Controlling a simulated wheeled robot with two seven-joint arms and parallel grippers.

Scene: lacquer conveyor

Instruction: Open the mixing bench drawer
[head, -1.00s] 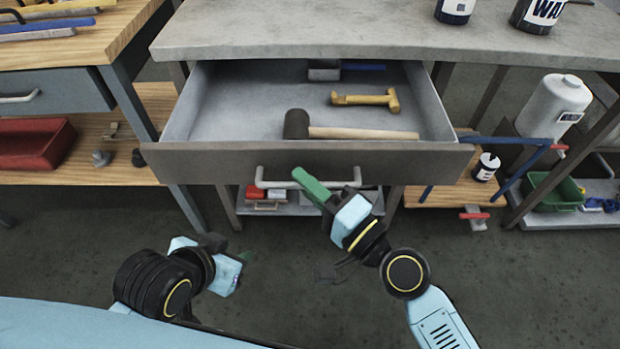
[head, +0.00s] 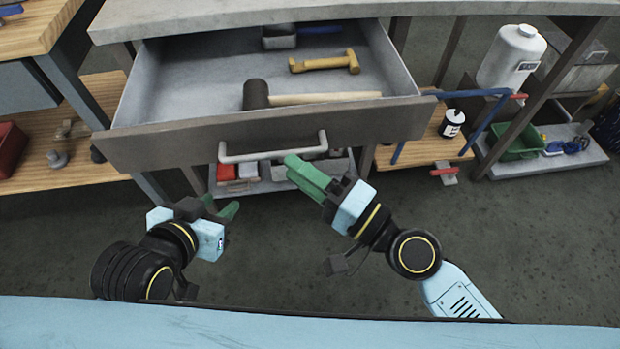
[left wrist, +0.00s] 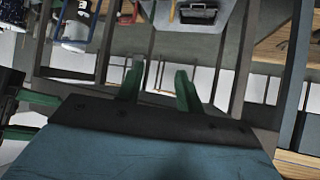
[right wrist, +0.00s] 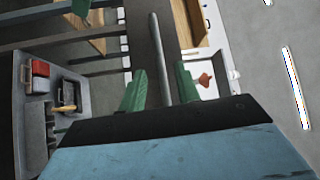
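The mixing bench drawer (head: 165,150) is pulled well out from under the grey bench top (head: 240,20). A mallet (head: 257,95) and a yellow hammer (head: 325,63) lie inside it. Its pale bar handle (head: 255,157) is on the front face. My right gripper (head: 300,170) is at the right part of the handle. In the right wrist view the handle bar (right wrist: 160,55) runs between its green fingers, with gaps on both sides. My left gripper (head: 219,208) is open and empty, below and left of the handle. It also shows open in the left wrist view (left wrist: 158,88).
A wooden shelf bench (head: 85,170) stands at left. At right are a white canister (head: 512,58), a small labelled can (head: 452,123) and a green bin (head: 518,143). A low shelf with red boxes is under the drawer. The floor in front is clear.

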